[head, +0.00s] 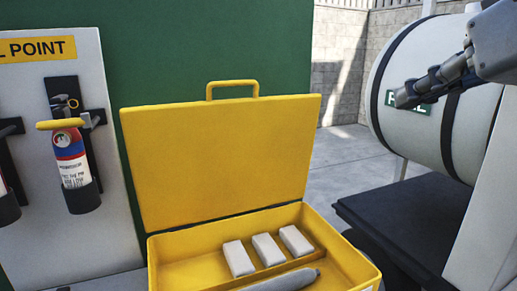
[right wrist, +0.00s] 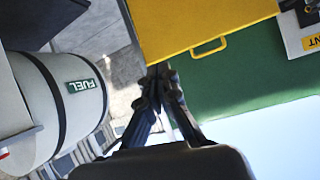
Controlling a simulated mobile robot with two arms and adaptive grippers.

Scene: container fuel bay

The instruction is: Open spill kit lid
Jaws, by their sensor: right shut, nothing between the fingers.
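The yellow spill kit (head: 360,262) stands at the lower middle of the head view. Its lid (head: 225,150) is raised and stands upright, leaning slightly back, with its handle (head: 232,84) at the top edge. Inside the box lie three pale blocks (head: 268,250) and a grey roll (head: 285,281). The lid (right wrist: 185,22) and its handle (right wrist: 209,47) also show in the right wrist view. My right gripper (head: 403,98) is shut and empty, in the air to the right of the lid and apart from it. Its closed fingers (right wrist: 158,72) show in the right wrist view. My left gripper is not in view.
A white fuel tank (head: 425,65) with dark straps stands at the right, behind my right gripper. A green wall (head: 180,50) stands behind the lid. Paved ground (head: 345,160) lies open between lid and tank.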

